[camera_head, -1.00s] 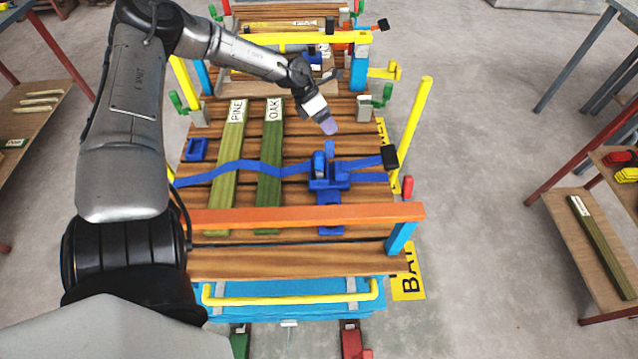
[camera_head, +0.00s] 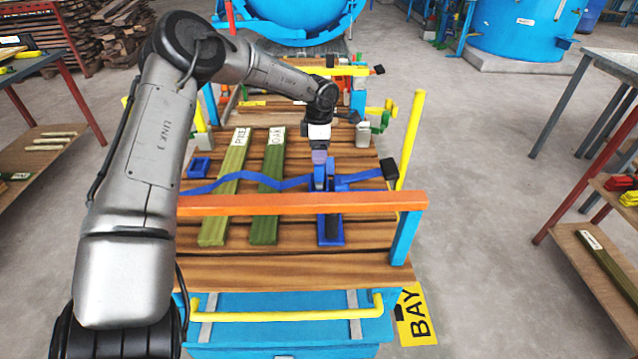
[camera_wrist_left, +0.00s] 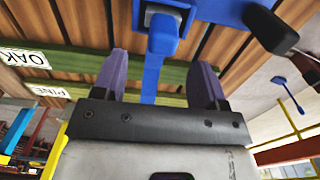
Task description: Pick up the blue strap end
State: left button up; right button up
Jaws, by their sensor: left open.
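A blue strap (camera_head: 292,183) runs across the planks and over the two green boards to a blue ratchet buckle (camera_head: 328,205). Upright blue pieces stand at the buckle's far end, just below my left gripper (camera_head: 319,158). A black block (camera_head: 389,168) sits at the strap's right end; it also shows in the left wrist view (camera_wrist_left: 271,28). My left gripper is open, with purple fingers pointing down. In the left wrist view, a blue upright piece (camera_wrist_left: 163,42) and a blue band lie in line with the gap between the fingers (camera_wrist_left: 160,80); contact cannot be told. My right gripper is out of view.
The pine board (camera_head: 226,190) and oak board (camera_head: 269,190) lie left of the buckle. An orange rail (camera_head: 290,204) crosses the near side of the cart, and a yellow post (camera_head: 410,140) stands at its right. A small blue piece (camera_head: 199,167) lies at the left.

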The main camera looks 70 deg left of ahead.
aim_at(319, 171)
pick_arm(q)
notch_tip(319, 171, down, 3)
jog(key=shift+d+r+b, duration=0.1)
jog(key=shift+r+b, duration=0.05)
jog(key=shift+b, duration=0.2)
jog(key=shift+d+f+b, duration=0.1)
jog(key=shift+f+b, duration=1.6)
jog(key=shift+f, duration=0.95)
jog(key=shift+c, duration=0.3)
jog(key=shift+c, duration=0.8)
jog(key=c, duration=0.9)
